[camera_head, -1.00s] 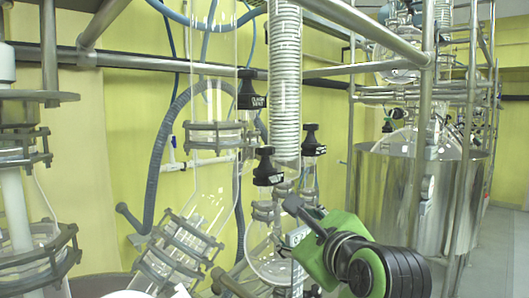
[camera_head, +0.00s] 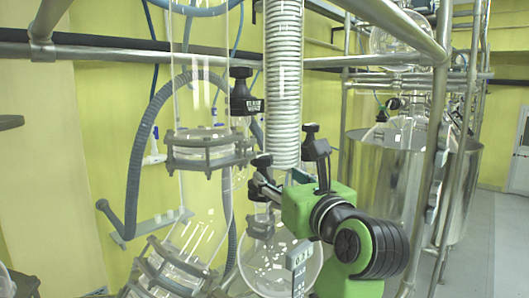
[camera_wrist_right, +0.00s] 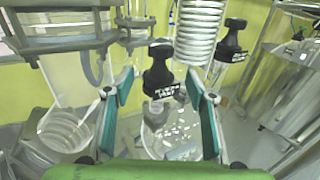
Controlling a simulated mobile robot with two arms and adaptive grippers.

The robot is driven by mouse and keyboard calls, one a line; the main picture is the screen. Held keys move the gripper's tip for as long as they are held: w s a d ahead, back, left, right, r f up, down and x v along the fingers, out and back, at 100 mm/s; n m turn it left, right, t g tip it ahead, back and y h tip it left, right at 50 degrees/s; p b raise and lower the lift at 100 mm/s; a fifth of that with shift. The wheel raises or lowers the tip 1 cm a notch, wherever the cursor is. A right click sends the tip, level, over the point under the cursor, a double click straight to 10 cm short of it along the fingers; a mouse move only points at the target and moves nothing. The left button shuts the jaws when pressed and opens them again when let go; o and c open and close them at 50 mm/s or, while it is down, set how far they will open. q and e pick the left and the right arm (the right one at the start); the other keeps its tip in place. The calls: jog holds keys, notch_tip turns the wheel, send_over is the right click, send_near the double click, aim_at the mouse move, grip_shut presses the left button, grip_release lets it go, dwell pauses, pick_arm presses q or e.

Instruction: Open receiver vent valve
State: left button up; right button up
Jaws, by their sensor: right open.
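A black valve knob (camera_head: 262,163) with a white label stands on the receiver glassware (camera_head: 280,262) in the head view. In the right wrist view, the black knob (camera_wrist_right: 160,72) shows upright, with label text too small to read surely. My right gripper (camera_head: 268,188) is at this knob in the head view, its fingers partly hidden. In the wrist view, the right gripper (camera_wrist_right: 159,88) is open, with one finger on each side of the knob and a gap to both. The glass vessel below the knob is partly covered by the gripper. My left gripper is not in view.
Another black knob (camera_head: 315,143) stands just behind my right gripper. A third (camera_head: 243,92) sits higher, beside the glass column. A coiled condenser (camera_head: 284,85), clamp rings (camera_head: 210,150) and metal frame bars (camera_head: 430,150) crowd the space.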

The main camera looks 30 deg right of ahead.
aim_at(266, 167)
jog(key=w, duration=0.2)
jog(key=w+p, duration=0.1)
jog(key=shift+w+d, duration=0.3)
jog(key=shift+w, duration=0.1)
jog(key=w, duration=0.1)
jog(key=w+p, duration=0.1)
jog(key=w, duration=0.2)
jog(key=shift+w+d, duration=0.35)
jog(key=shift+w, duration=0.25)
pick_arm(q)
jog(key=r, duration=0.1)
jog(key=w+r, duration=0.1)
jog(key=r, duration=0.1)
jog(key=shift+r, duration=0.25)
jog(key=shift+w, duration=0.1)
pick_arm(e)
jog(key=shift+c, duration=1.1)
jog(key=c, duration=0.7)
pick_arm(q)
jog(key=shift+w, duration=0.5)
pick_arm(e)
jog(key=shift+c, duration=1)
